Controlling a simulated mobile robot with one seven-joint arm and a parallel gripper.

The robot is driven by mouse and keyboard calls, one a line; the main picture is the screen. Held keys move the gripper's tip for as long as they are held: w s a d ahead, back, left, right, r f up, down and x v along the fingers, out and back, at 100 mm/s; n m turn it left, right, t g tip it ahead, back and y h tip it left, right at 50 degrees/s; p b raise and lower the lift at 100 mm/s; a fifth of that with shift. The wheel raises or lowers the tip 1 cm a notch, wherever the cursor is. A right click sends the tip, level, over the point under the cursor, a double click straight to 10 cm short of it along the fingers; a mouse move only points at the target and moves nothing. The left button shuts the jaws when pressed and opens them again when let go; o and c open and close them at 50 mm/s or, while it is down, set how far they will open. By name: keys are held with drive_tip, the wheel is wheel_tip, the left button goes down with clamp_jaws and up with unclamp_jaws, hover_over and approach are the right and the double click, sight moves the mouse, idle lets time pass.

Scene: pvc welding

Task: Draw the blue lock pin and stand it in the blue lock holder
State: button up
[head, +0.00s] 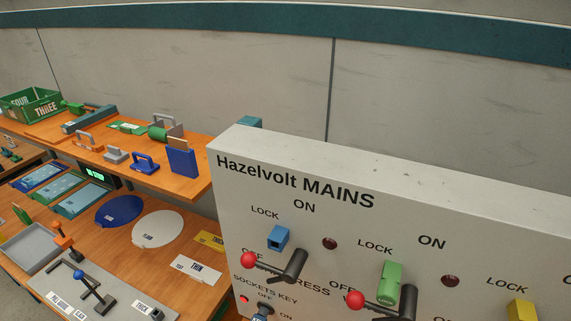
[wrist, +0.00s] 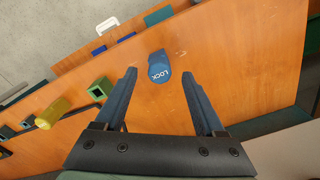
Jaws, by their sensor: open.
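A blue piece with a round cap marked LOCK (wrist: 158,72), apparently the blue lock pin, shows in the wrist view over an orange wooden surface. Part of a blue body shows behind the cap; whether this is the pin's own shaft or the blue lock holder I cannot tell. My gripper (wrist: 159,76) is open, with the cap in view between its fingertips and a gap on each side. In the head view, a blue lock block (head: 278,238) on the mains panel shows a dark opening that looks empty. My gripper is not visible there.
The Hazelvolt mains panel (head: 300,182) has red-knobbed levers, a green lock piece (head: 390,281) and a yellow one (head: 521,310). In the wrist view, a green square holder (wrist: 100,88) and a yellow cylinder (wrist: 52,113) stand left of the blue piece.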

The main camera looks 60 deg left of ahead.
wheel_tip(320, 180, up, 12)
drive_tip(key=shift+r+b, duration=0.2)
drive_tip(key=shift+b, duration=0.2)
drive_tip(key=shift+s, duration=0.1)
idle(0.9)
